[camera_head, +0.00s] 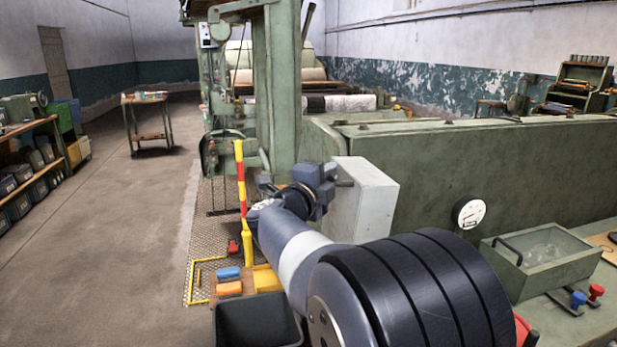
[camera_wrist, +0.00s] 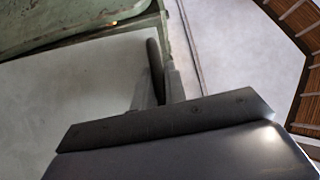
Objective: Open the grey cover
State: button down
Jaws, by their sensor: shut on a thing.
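The grey cover (camera_head: 369,206) is a pale, box-like panel at the left end of the green machine, in the middle of the head view. It fills the left of the wrist view as a flat pale face (camera_wrist: 70,100). My gripper (camera_head: 340,182) is at the cover's upper left edge. In the wrist view my gripper (camera_wrist: 158,88) has its two fingers closed around a dark upright handle bar (camera_wrist: 154,62) beside the cover's face. My arm hides the cover's lower part. I cannot tell whether the cover stands slightly ajar.
A red-yellow post (camera_head: 240,190) stands left of my gripper. A dark bin (camera_head: 257,322) is below. The floor at left is open.

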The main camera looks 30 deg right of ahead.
jog(key=shift+d, duration=0.25)
jog(key=c, duration=1.5)
grip_release()
jog(key=shift+o, duration=0.2)
jog(key=shift+s+a, duration=0.1)
jog(key=shift+a, duration=0.1)
jog(key=b+v, duration=0.1)
jog(key=v, duration=0.9)
jog(key=shift+s+a+b, duration=0.15)
jog(key=shift+a+b, duration=0.05)
jog(key=shift+b, duration=0.1)
jog(key=f+b+v, duration=0.1)
jog(key=b+v, duration=0.1)
jog(key=v, duration=1)
jog(key=shift+f+b, duration=0.25)
jog(key=shift+b, duration=0.1)
